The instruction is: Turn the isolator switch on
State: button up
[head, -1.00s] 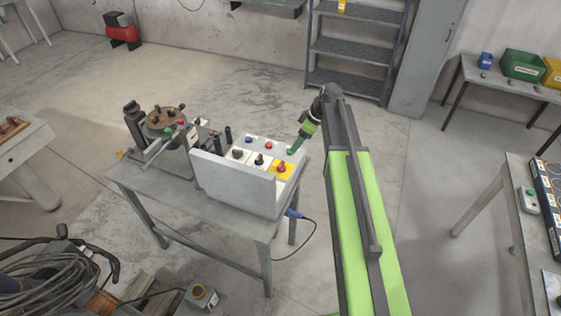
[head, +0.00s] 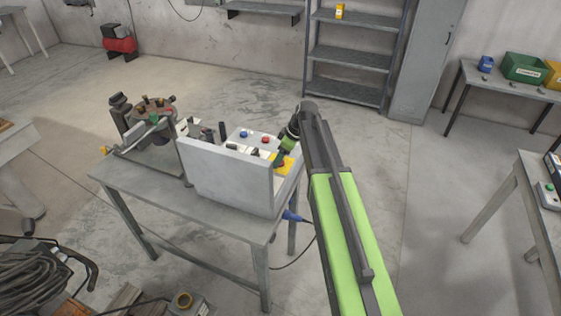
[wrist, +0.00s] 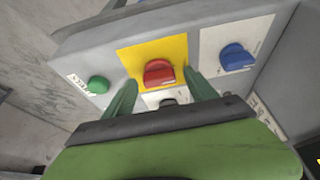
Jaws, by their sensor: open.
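The isolator switch appears to be the red rotary knob (wrist: 159,72) on a square yellow plate (wrist: 135,53) in the wrist view. My gripper (wrist: 160,77) is open, with one green finger on each side of the red knob. I cannot tell whether the fingers touch it. The knob's grip bar lies roughly across the picture. In the head view my gripper (head: 281,158) is over the yellow plate (head: 289,163) at the right end of the grey control box (head: 230,183) and hides most of the knob.
A blue knob (wrist: 236,57) on a white plate sits right of the yellow plate, and a green button (wrist: 98,84) left of it. A dark knob (wrist: 168,102) shows between my fingers. The box's raised front panel stands close by. The box is on a grey table (head: 135,187).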

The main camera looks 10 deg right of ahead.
jog(key=c, duration=1.4)
jog(key=shift+s+m, duration=0.1)
jog(key=shift+m, duration=0.2)
jog(key=m+h, duration=0.1)
jog(key=m, duration=0.1)
jog(key=shift+s+a+m+t, duration=0.1)
jog(key=shift+m+t, duration=0.3)
jog(key=m+h, duration=0.1)
jog(key=m, duration=0.1)
jog(key=m+t, duration=0.1)
jog(key=m, duration=0.2)
jog(key=shift+a+h, duration=0.15)
jog(key=shift+h, duration=0.25)
jog(key=m+h, duration=0.2)
jog(key=m, duration=0.3)
jog(key=shift+a+m, duration=0.1)
jog(key=shift+m, duration=0.3)
jog(key=shift+m+g+h, duration=0.4)
jog(key=shift+m+h, duration=0.3)
jog(key=shift+m, duration=1.1)
